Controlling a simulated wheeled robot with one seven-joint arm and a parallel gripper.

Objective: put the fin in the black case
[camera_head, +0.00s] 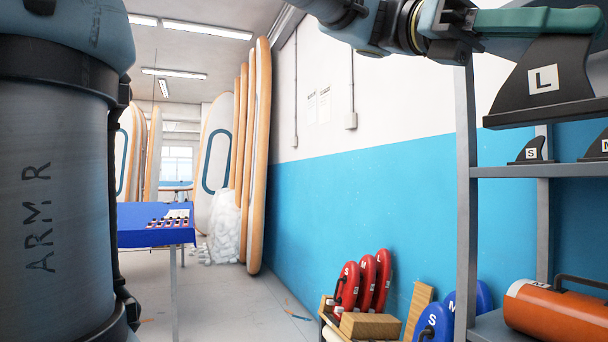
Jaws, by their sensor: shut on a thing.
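My gripper (570,22) is at the top right of the head view, with its green finger reaching to the right. It is shut on a black fin (515,88) with a white label marked L. The fin hangs below the finger with its flat base down, and its upper tip is hidden by the finger. It shows in front of a grey shelf rack, and its right end is cut off by the picture edge. I see no black case in this view.
Smaller black fins marked S (533,154) and M (597,149) stand on the rack's shelf (510,171). An orange cylinder (560,312) lies lower down. Red (347,290) and blue (433,322) lettered items stand below. A blue table (150,238) is left; floor between is mostly clear.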

